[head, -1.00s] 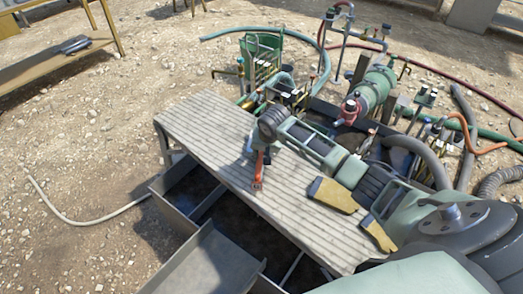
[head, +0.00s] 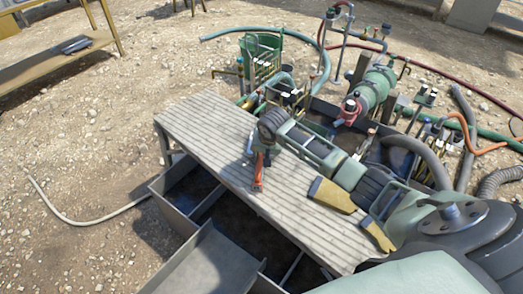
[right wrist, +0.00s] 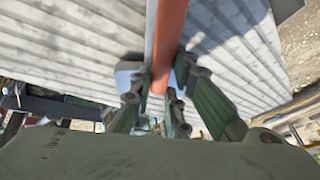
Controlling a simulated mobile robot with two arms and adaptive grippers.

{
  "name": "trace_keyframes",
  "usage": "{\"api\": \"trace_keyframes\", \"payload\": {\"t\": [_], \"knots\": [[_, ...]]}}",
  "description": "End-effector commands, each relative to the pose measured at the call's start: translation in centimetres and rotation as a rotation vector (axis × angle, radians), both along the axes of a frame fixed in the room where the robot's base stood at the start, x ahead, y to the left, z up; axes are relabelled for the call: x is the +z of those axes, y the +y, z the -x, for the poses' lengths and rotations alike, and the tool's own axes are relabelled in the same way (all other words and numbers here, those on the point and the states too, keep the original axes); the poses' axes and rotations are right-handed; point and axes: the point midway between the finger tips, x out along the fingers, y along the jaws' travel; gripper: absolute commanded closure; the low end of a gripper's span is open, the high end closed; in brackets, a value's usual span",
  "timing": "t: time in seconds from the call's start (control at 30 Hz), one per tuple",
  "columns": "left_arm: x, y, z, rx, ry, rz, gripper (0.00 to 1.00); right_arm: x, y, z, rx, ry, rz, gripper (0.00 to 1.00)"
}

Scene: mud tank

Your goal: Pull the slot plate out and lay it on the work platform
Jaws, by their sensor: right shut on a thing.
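The work platform (head: 195,118) is a pale grey, ridged bench top in the middle of the head view. My right gripper (head: 262,154) is over it, pointing down, near its front edge. In the right wrist view the gripper (right wrist: 158,88) is shut on a long, narrow orange piece (right wrist: 169,35) with a pale side. This orange piece also shows below the gripper in the head view (head: 258,178). I cannot tell whether it is the slot plate itself or a part of it, nor whether it touches the platform. My left gripper is not in view.
Open grey tank compartments (head: 172,212) lie below the platform's front edge. Valves, pipes and a green pump body (head: 374,92) crowd the area behind the platform. A green bin (head: 262,48) stands at the back. The platform's left part is clear.

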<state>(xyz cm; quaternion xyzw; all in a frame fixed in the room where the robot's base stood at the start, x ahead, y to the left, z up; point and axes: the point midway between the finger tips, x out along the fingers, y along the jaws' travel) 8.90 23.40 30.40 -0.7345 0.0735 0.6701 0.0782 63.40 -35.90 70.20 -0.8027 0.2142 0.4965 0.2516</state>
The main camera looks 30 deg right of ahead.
Motion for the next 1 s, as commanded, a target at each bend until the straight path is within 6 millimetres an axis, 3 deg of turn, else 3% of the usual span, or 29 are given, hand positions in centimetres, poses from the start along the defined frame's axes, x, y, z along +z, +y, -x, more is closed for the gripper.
{"api": "trace_keyframes", "payload": {"t": [0.33,0.37,0.6,0.87,1.0], "knots": [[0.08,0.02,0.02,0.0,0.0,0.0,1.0,0.31,-0.01,-0.33,0.001,-0.011,0.0,1.0],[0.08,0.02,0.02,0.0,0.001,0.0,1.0,0.3,0.0,-0.32,0.001,-0.011,0.0,0.82],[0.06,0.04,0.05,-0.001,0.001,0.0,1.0,0.1,0.02,-0.17,0.001,-0.006,-0.001,0.63],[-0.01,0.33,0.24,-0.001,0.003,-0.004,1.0,-0.47,0.08,0.25,0.0,0.008,-0.001,0.63],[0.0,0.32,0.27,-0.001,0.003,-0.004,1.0,0.32,0.14,0.37,0.001,0.002,-0.001,0.63]]}}
